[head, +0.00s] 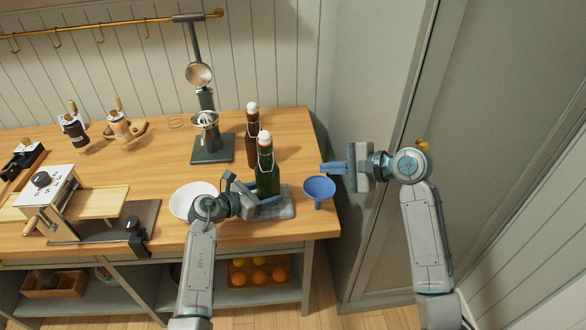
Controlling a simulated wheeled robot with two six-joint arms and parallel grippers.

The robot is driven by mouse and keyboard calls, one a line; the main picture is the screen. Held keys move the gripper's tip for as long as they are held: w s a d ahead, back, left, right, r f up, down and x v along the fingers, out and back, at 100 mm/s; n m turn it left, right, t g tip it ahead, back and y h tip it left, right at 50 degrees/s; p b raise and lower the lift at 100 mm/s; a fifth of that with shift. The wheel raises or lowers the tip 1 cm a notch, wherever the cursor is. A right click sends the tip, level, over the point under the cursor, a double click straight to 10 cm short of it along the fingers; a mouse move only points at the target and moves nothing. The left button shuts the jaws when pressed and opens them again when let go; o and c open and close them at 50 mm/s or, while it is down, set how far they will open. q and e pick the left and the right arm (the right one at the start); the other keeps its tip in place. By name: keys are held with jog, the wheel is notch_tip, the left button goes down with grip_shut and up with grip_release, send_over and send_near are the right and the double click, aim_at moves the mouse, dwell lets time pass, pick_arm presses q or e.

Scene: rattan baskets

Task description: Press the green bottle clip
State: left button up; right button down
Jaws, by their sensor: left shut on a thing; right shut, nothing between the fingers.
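The green bottle (267,176) stands upright near the front right of the wooden counter, on a grey mat (287,209). Its white stopper and wire clip (264,139) are at the top; whether the clip is closed is too small to tell. My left gripper (262,197) is shut on the green bottle low on its body. My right gripper (325,168) is shut and empty, to the right of the bottle, over the counter's right edge and lower than the stopper in the picture.
A brown bottle (252,128) stands just behind the green one. A blue funnel (319,189) is below my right gripper in the picture. A white plate (187,203) lies left of my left gripper. A dark press stand (212,150) is behind. A wall panel rises on the right.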

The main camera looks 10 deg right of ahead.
aim_at(274, 170)
jog(key=w+a+f, duration=0.1)
jog(key=a, duration=0.2)
jog(key=w+a+f, duration=0.1)
jog(key=a, duration=0.2)
jog(key=w+a+f, duration=0.1)
jog(key=w+a, duration=0.1)
jog(key=a, duration=0.1)
jog(key=shift+a, duration=0.4)
jog(key=shift+s+a+r, duration=0.15)
jog(key=shift+s+a, duration=0.2)
jog(key=shift+a, duration=0.1)
jog(key=shift+s+r+m+g, duration=0.2)
jog(key=shift+r+m+g, duration=0.25)
jog(key=shift+m+g, duration=0.2)
jog(key=shift+g, duration=0.35)
jog(key=shift+s+r, duration=0.2)
jog(key=shift+r, duration=1.85)
jog(key=shift+r, duration=0.2)
